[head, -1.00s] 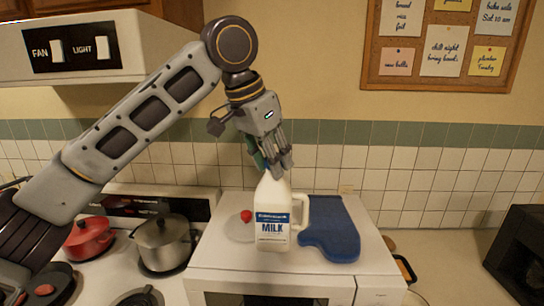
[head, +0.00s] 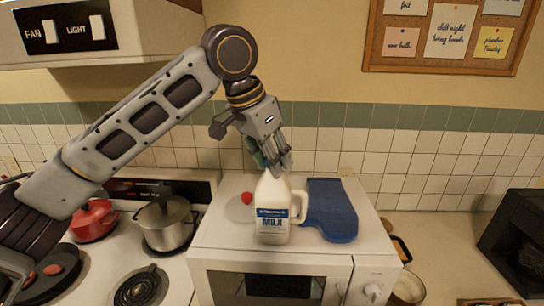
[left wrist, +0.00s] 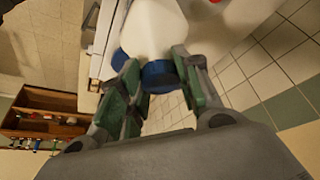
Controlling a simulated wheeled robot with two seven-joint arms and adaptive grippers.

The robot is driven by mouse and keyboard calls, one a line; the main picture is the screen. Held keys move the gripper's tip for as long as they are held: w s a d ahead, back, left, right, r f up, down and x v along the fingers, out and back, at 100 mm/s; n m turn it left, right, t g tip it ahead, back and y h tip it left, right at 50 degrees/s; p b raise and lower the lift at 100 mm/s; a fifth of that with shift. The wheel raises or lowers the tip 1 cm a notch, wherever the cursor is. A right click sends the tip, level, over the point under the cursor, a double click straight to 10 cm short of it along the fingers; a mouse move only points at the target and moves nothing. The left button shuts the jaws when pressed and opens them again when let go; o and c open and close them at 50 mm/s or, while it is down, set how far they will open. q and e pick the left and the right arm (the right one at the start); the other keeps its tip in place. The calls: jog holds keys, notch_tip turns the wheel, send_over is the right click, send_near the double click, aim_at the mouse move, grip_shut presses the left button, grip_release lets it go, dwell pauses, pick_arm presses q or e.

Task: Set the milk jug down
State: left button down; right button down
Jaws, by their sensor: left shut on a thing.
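The milk jug (head: 273,210), white with a blue and white MILK label and a handle on its right, is upright over the top of the white microwave (head: 212,240), near its front edge. Whether its base touches the top I cannot tell. My left gripper (head: 277,166) points down from above and is shut on the jug's top. In the left wrist view, the blue cap (left wrist: 160,75) is between the green-padded fingers (left wrist: 160,88), and the white jug body (left wrist: 152,28) extends beyond it. My right gripper is not in view.
A blue mitt-like thing (head: 330,212) lies right of the jug. A small red thing (head: 247,198) and a pale round disc (head: 238,211) are behind left. A steel pot (head: 167,223) and red pot (head: 94,220) stand on the stove at left. A dark appliance (head: 515,240) is at right.

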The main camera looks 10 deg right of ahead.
pick_arm(q)
jog(key=c, duration=1)
grip_release()
jog(key=b+v, duration=0.1)
jog(key=v, duration=1.1)
jog(key=shift+b, duration=0.3)
